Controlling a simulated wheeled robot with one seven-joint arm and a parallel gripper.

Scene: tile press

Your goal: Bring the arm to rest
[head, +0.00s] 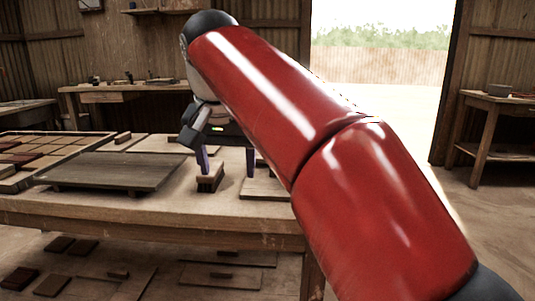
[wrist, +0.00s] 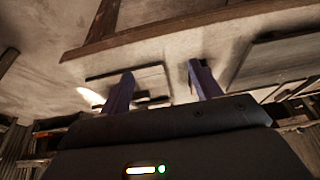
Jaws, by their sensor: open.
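My gripper (head: 227,172) hangs over the worktable (head: 150,214), its two purple fingers pointing down, apart and with nothing between them. In the wrist view the open fingers (wrist: 161,84) also show wide apart. My red arm reaches across the head view and hides part of the table's right side. A small brown brush-like block (head: 210,179) stands on the table beside the left fingertip in the head view. I cannot tell whether the finger touches it.
A thin board (head: 264,188) lies partly behind my arm. A side table (head: 490,105) stands right of the doorway.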

